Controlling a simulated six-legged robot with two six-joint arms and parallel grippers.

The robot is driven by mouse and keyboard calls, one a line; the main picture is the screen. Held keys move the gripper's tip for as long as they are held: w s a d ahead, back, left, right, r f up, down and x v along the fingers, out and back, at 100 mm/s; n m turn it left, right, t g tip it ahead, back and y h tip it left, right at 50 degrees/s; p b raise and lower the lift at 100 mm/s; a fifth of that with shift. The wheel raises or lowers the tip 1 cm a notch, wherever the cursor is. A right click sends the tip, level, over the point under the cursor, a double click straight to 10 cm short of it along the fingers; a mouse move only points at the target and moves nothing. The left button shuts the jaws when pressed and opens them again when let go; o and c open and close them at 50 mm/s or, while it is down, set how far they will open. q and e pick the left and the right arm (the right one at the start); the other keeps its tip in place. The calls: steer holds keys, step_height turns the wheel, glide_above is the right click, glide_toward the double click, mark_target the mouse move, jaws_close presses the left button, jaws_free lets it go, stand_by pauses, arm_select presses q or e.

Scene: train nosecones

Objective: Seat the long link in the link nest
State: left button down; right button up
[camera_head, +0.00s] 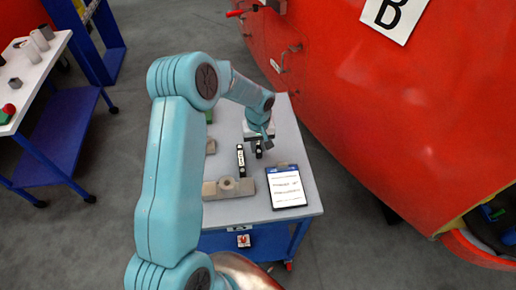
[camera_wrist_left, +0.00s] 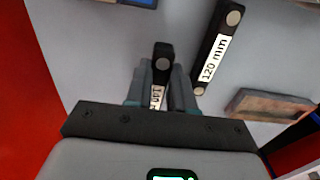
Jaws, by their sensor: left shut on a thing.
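My left gripper (camera_head: 265,140) reaches down over the light table and is shut on a black link (camera_head: 258,152). In the left wrist view this link (camera_wrist_left: 162,62) stands out between the fingers (camera_wrist_left: 162,88); its white label is partly covered and I cannot read its number surely. A second black link (camera_head: 241,160), labelled 120 mm in the left wrist view (camera_wrist_left: 215,50), lies beside it, apart from the fingers. A grey-beige block with a round boss (camera_head: 228,187) lies nearer me; I cannot tell whether it is the link nest. My right gripper is not in view.
A clipboard (camera_head: 286,187) lies at the table's near right corner. The red train nose (camera_head: 420,110) rises close on the right. A second table (camera_head: 30,75) stands far left.

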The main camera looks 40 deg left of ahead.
arm_select(q)
step_height(320, 180, up, 18)
steer(key=b, duration=0.2)
steer(key=shift+b, duration=0.3)
steer(key=shift+n, duration=0.4)
steer(key=shift+s+d+n, duration=0.15)
steer(key=shift+s+n, duration=0.05)
steer(key=shift+n, duration=0.9)
steer(key=shift+s, duration=0.1)
